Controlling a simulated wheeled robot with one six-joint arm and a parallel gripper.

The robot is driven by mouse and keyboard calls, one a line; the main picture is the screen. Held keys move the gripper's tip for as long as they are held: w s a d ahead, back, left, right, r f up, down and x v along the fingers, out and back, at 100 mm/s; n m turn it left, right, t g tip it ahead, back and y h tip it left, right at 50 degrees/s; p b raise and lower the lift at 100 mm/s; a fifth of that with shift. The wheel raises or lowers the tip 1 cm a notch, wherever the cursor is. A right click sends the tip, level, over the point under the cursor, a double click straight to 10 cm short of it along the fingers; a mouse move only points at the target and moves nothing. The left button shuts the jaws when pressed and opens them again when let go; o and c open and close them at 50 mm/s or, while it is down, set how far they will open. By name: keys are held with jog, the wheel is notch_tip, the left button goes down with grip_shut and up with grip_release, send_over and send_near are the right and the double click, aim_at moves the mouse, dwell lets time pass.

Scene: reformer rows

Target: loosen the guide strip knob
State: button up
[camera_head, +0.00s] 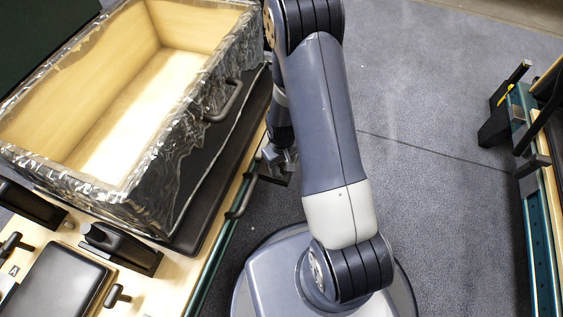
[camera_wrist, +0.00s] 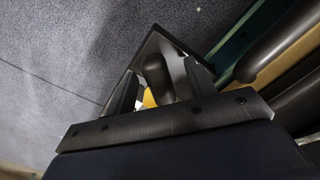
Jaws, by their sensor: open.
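A dark rounded knob (camera_wrist: 157,75), apparently the guide strip knob, shows in the wrist view with a yellow part (camera_wrist: 149,98) below it. A dark, flat-edged block stands around and behind it. My gripper (camera_wrist: 160,83) is open, with one finger on each side of the knob in this view. I cannot tell whether either finger touches it. In the head view my gripper (camera_head: 280,160) is low beside the left reformer's side rail, partly behind my arm. The knob is hidden there.
A second reformer (camera_head: 541,215) stands at the right, with a black block and yellow-marked lever (camera_head: 508,90).

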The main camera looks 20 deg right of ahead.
jog(key=shift+o, duration=0.5)
jog(key=shift+r, duration=0.1)
notch_tip(320, 180, up, 7)
jog(key=p, duration=0.5)
